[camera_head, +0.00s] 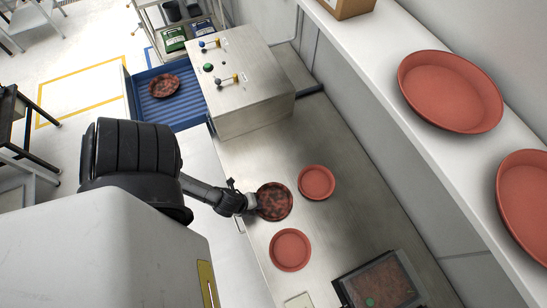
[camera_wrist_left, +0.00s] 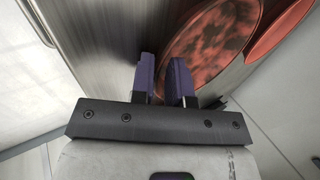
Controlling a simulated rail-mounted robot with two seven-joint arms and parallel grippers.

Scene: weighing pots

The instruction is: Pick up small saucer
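A small saucer with dark mottled red colouring (camera_head: 276,201) lies on the steel worktop in the head view. My left gripper (camera_head: 249,203) is at its left edge. In the left wrist view the two purple fingers of my left gripper (camera_wrist_left: 162,82) stand apart with a narrow gap. The mottled saucer (camera_wrist_left: 215,38) is just beyond them, and its rim lines up with the gap; contact cannot be told. Two plain red small saucers, one at upper right (camera_head: 317,182) and one below (camera_head: 290,250), lie close by. My right gripper is not in view.
Another mottled saucer (camera_head: 163,86) sits in a blue ribbed tray (camera_head: 184,119) beside a metal box with knobs (camera_head: 245,85). Larger red saucers (camera_head: 450,91) stand on the right shelf. A dark-framed device (camera_head: 380,282) is at the bottom. The worktop's right side is clear.

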